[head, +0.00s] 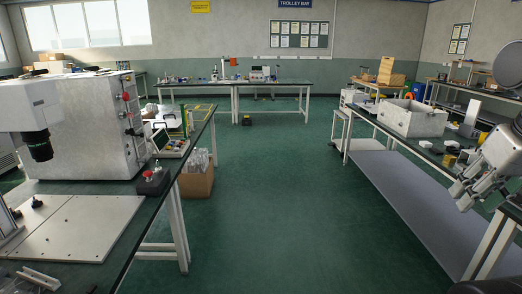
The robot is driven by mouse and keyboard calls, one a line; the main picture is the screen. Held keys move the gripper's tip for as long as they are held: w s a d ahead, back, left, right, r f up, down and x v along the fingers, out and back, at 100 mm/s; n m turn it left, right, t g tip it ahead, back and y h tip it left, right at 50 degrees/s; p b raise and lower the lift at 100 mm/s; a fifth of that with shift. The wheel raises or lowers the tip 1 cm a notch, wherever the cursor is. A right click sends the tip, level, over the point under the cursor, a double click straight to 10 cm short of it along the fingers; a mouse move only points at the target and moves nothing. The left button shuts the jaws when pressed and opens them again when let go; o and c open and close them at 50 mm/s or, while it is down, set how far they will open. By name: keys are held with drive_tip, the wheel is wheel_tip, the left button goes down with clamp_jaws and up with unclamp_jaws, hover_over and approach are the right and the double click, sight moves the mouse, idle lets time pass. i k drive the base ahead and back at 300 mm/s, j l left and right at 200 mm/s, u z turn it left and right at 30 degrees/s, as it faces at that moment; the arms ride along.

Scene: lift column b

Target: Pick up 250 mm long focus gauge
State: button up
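My gripper (458,198) is at the right edge of the head view, in front of the right-hand bench. Its fingers look spread apart with nothing between them. I cannot make out any part that is surely the 250 mm long focus gauge. A small pale part (38,279) lies on the left bench near the bottom left corner, too unclear to name. Small items (452,148) lie on the right bench beside my gripper, some yellow and some dark, also too small to identify. My arm hides part of that bench.
The left bench (145,225) carries a large grey machine (85,125), a flat metal plate (85,228) and a red-button box (152,181). A cardboard box (195,180) stands beside it. The right bench holds a grey bin (412,122). The green floor (275,200) between is clear.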

sight(182, 105)
drive_tip(key=i+l, duration=0.1)
drive_tip(key=i, duration=0.85)
drive_tip(key=i+l, duration=0.1)
drive_tip(key=i, duration=0.8)
drive_tip(key=i+l+u, duration=0.15)
drive_tip(key=i+u, duration=0.3)
drive_tip(key=i+l+u, duration=1.15)
drive_tip(key=u, duration=0.15)
drive_tip(key=i+l+u, duration=0.2)
drive_tip(key=l+u, duration=0.2)
drive_tip(key=l, duration=0.35)
